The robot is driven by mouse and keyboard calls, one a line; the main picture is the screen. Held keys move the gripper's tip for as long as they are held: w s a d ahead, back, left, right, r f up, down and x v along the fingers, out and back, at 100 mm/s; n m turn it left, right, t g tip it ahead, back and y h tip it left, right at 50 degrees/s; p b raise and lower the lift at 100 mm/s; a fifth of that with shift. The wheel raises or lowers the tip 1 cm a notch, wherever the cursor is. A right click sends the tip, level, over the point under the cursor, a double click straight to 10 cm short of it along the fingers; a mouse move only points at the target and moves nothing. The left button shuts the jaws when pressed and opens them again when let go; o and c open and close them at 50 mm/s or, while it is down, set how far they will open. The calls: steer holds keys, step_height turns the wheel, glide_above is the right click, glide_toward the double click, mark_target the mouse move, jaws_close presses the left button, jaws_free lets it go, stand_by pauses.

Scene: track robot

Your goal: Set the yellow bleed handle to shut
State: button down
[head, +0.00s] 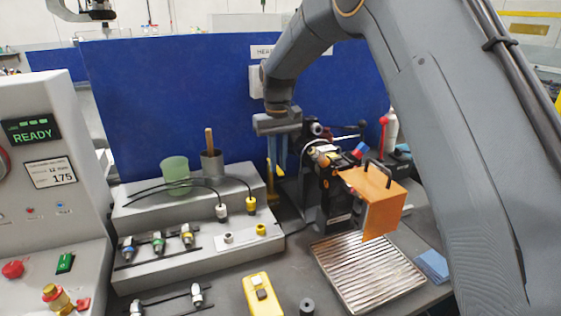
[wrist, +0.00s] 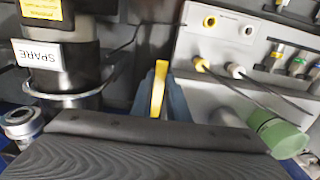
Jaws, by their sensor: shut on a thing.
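The yellow bleed handle (wrist: 158,88) stands between my gripper's two blue fingers in the wrist view. My gripper (wrist: 161,100) is shut on it. In the head view my gripper (head: 277,172) points down in front of the blue panel, and a strip of the yellow handle (head: 270,188) shows beside and below the fingers. The upper part of the handle is hidden by the fingers there. I cannot tell the handle's set position from these frames.
A black machine with an orange box (head: 371,200) stands close to the right of my gripper. A grey stepped rack (head: 150,212) with a green cup (head: 175,172) is at left. A metal drip tray (head: 365,275) lies in front. A machine marked SPARE (wrist: 62,65) is close in the wrist view.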

mark_target(278, 169)
steer(key=shift+w+r, duration=0.1)
steer(key=shift+r, duration=0.05)
steer(key=c, duration=1.7)
jaws_free()
step_height(278, 169, up, 8)
steer(key=shift+f+b, duration=0.15)
steer(key=shift+b, duration=1.1)
